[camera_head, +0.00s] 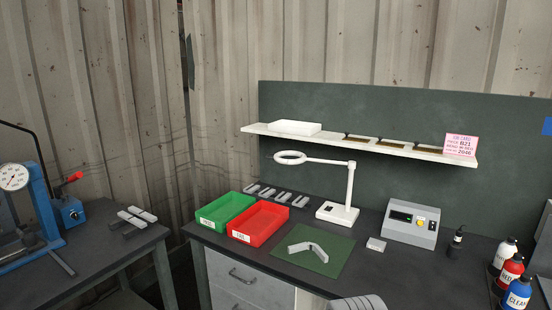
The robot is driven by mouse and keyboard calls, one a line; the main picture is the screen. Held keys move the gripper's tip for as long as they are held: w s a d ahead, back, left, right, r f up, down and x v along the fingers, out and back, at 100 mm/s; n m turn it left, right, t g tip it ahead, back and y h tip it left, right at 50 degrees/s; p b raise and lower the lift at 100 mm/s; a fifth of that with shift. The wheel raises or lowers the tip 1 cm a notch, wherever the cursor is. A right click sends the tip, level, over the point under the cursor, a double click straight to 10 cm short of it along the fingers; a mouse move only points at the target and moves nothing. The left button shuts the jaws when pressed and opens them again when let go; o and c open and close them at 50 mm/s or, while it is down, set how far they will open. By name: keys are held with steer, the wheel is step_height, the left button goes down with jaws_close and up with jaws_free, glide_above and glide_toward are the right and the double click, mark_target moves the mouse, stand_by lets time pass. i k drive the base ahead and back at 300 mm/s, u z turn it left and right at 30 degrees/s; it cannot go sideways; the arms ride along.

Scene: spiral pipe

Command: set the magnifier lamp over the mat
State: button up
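The white magnifier lamp (350,185) stands upright on its square base at the back middle of the workbench. Its arm reaches left from the top of the post to the ring-shaped head (290,157). In the picture the head shows above the small grey metal pieces and the red bin, left of and behind the mat. The green mat (330,262) lies flat in front of the lamp base. A grey bent bracket (308,248) lies on the mat. My gripper is not in view.
Green (225,213) and red (259,221) bins stand left of the mat. Small grey pieces (276,195) lie behind. A control box (411,222) and bottles (508,268) stand right. A shelf (360,143) hangs above. A grey ribbed object (358,303), unclear, shows at the bottom edge.

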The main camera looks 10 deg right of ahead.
mark_target(352, 164)
steer(key=u, duration=0.55)
steer(key=i, duration=1.05)
steer(key=u, duration=0.55)
steer(key=i, duration=1.2)
steer(key=z, duration=0.15)
